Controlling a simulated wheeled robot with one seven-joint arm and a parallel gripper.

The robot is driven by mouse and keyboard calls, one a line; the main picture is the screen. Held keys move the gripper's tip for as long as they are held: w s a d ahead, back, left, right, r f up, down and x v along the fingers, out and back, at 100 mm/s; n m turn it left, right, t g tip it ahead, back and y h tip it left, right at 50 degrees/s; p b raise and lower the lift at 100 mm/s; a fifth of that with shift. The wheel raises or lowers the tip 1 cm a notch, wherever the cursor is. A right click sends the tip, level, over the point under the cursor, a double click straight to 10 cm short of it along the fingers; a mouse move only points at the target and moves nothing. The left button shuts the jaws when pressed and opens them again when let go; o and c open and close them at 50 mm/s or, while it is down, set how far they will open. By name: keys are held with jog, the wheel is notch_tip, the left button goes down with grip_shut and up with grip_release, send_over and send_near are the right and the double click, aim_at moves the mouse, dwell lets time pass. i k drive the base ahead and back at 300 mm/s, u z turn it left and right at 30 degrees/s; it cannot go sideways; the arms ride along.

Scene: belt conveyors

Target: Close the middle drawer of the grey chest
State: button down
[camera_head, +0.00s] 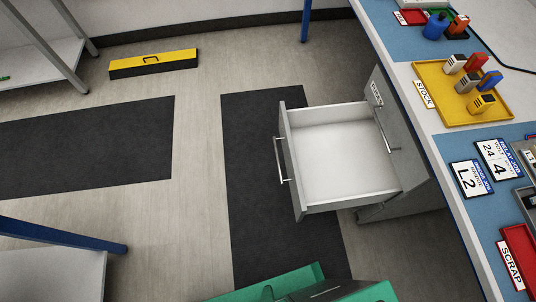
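The grey chest (410,206) stands under the workbench at the right. One of its drawers (338,161) is pulled far out to the left, over a dark floor mat. It is empty, with a white inside and a grey front (291,166) bearing a long bar handle (281,160). A closed grey front with a label (376,92) shows above it on the chest, so the open drawer appears to be the middle one. The lower part of the chest is mostly hidden beneath the open drawer. My gripper is not in view.
The workbench (440,150) runs along the right, with a yellow stock tray (433,68) and a red scrap tray (526,254). Dark mats (85,147) and bare floor lie clear left of the drawer. A yellow-black box (153,64) lies farther back. Shelving stands at left.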

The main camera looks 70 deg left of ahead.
aim_at(336, 156)
jog(key=u, duration=3.5)
jog(key=k, duration=1.1)
jog(key=z, duration=0.9)
jog(key=i, duration=1)
jog(key=z, duration=0.05)
